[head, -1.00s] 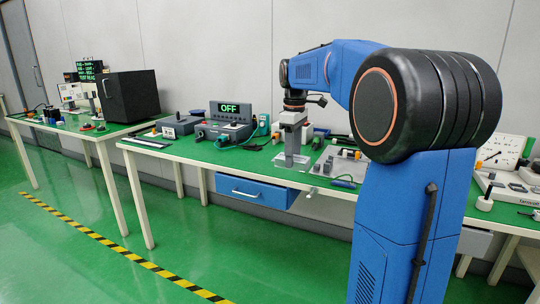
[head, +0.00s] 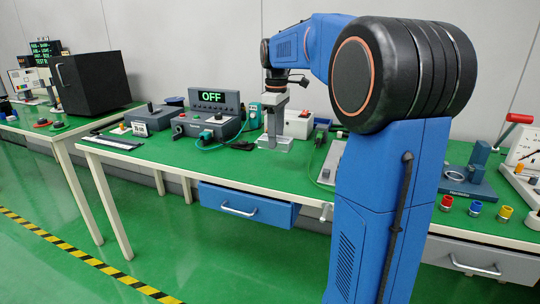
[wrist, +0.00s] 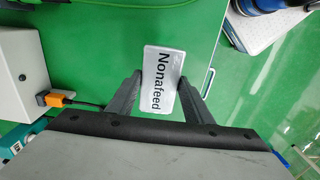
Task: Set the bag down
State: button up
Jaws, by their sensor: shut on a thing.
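A small pale bag labelled "Nonafeed" (wrist: 162,75) sits between the two dark fingertips of my gripper (wrist: 157,88) in the wrist view. My gripper is shut on it. The bag shows there as a pale, small shape at the fingertips (head: 274,143). I cannot tell whether it touches the bench.
A control box with an "OFF" display (head: 211,97) stands left of my gripper. A white box (head: 298,123) stands just right of it. Bare bench lies to the front left. A blue drawer (head: 245,205) hangs below. Coloured caps (head: 475,208) lie far right.

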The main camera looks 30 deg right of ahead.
jog(key=shift+f, duration=4)
jog(key=shift+f, duration=0.15)
jog(key=o, duration=1)
jog(key=shift+o, duration=0.2)
notch_tip(320, 180, up, 12)
jog(key=shift+r, duration=0.2)
jog(key=s+a+f+m+t, duration=0.1)
jog(key=s+a+f, duration=0.4)
jog(key=s, duration=0.5)
jog(key=s+a+f+m+t, duration=0.2)
jog(key=s+a+f+m, duration=0.2)
jog(key=s+f, duration=0.3)
jog(key=s+a+f+m+t, duration=0.1)
jog(key=s+a+f, duration=0.5)
jog(key=s, duration=0.7)
jog(key=shift+s+a+f+m+t, duration=0.15)
jog(key=shift+a+f+m+t, duration=0.3)
jog(key=shift+m, duration=0.35)
